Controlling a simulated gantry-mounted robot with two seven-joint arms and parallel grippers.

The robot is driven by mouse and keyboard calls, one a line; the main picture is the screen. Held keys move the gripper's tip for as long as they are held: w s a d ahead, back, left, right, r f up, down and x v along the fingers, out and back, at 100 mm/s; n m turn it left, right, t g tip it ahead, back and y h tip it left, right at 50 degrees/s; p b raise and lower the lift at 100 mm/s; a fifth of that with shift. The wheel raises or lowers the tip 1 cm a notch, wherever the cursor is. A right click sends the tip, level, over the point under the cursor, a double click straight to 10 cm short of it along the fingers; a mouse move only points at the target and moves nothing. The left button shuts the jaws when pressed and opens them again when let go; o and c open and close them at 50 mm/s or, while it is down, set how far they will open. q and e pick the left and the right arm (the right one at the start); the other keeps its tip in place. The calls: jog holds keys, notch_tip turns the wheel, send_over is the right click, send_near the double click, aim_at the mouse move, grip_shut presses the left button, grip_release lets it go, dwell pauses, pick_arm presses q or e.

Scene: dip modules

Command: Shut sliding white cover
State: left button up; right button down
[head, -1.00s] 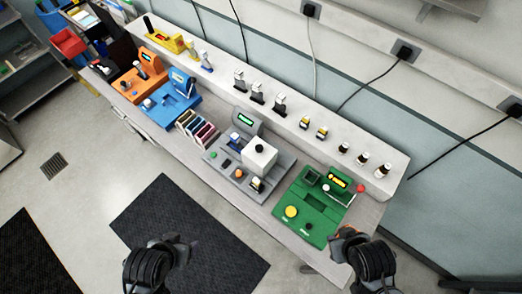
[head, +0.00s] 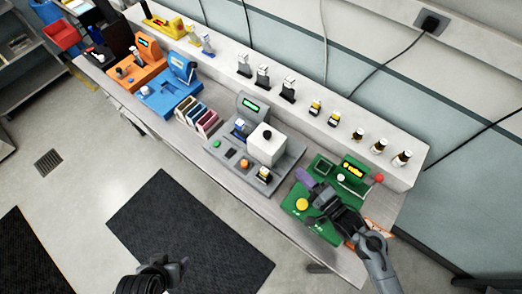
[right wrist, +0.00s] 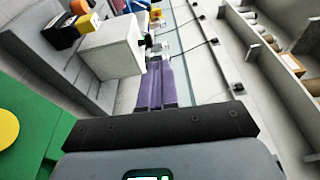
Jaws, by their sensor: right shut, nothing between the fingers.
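The white cover (head: 266,144) is a white block with a black knob on top. It sits on the right part of the grey module (head: 222,155). In the right wrist view the white cover (right wrist: 112,47) is ahead and to the left of the fingers. My right gripper (head: 304,176) is above the green module, its purple fingers pointing toward the grey module. They are shut and empty, apart from the cover; they also show in the right wrist view (right wrist: 160,72). My left gripper (head: 182,265) is low over the floor, away from the table; its jaws are too small to read.
The green module (head: 328,229) with a yellow button lies under my right gripper. Blue (head: 165,100) and orange (head: 137,72) modules stand farther left. Small bottles (head: 379,146) and switches line the back ledge (head: 330,98).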

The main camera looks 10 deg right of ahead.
notch_tip(320, 180, down, 4)
jog(key=w+d+r+b, duration=0.1)
jog(key=w+b, duration=0.1)
pick_arm(q)
notch_tip(320, 180, down, 2)
jog(key=shift+a+f+p, duration=0.1)
jog(key=shift+a+p, duration=0.05)
jog(key=shift+p, duration=0.4)
pick_arm(e)
send_near(271, 137)
jog(key=x, duration=0.7)
jog(key=shift+s+a+r, duration=0.15)
pick_arm(q)
jog(key=shift+s, duration=0.1)
